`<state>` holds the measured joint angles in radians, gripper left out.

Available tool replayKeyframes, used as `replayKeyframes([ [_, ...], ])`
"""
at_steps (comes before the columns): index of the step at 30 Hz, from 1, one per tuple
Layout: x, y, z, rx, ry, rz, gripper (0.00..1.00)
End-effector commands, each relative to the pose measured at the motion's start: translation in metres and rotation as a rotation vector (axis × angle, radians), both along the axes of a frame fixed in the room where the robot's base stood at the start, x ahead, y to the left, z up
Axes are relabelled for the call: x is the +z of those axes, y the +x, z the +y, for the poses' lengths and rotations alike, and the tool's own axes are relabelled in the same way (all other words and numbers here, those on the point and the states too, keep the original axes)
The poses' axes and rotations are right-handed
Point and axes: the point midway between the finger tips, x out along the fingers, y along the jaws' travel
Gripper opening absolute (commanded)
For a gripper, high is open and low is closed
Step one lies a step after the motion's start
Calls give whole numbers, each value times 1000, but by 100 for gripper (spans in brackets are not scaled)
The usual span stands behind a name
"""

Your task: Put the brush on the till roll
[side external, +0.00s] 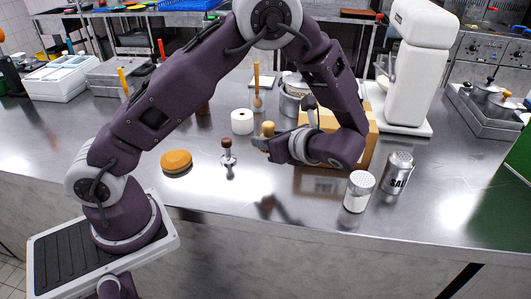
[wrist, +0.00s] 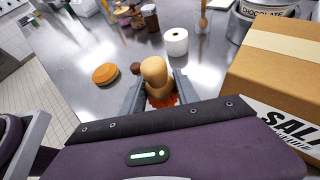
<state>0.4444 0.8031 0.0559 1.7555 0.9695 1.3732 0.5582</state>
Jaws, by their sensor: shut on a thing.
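The brush has a rounded wooden handle and orange-red bristles. In the wrist view the brush (wrist: 153,72) sits between the two fingers of my gripper (wrist: 158,84), which is shut on it. In the side view only the wooden knob of the brush (side external: 268,128) shows, at the tip of my gripper (side external: 266,142); its lower part is hidden. The till roll (side external: 242,121) is a white roll standing upright on the steel counter, left of and apart from the brush. It also shows beyond the brush in the wrist view (wrist: 176,42).
A cardboard box (wrist: 270,65) stands close to the right of my gripper. A wooden-handled utensil (side external: 257,95) stands behind the till roll. Two shakers (side external: 358,191) stand front right.

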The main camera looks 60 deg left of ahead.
Motion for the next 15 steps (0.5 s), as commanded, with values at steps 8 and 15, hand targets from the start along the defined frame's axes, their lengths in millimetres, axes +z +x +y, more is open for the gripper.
replayKeyframes([
  [8,25,38,82,24,-30,-11,0],
  [15,56,56,191,31,-13,-9,0],
])
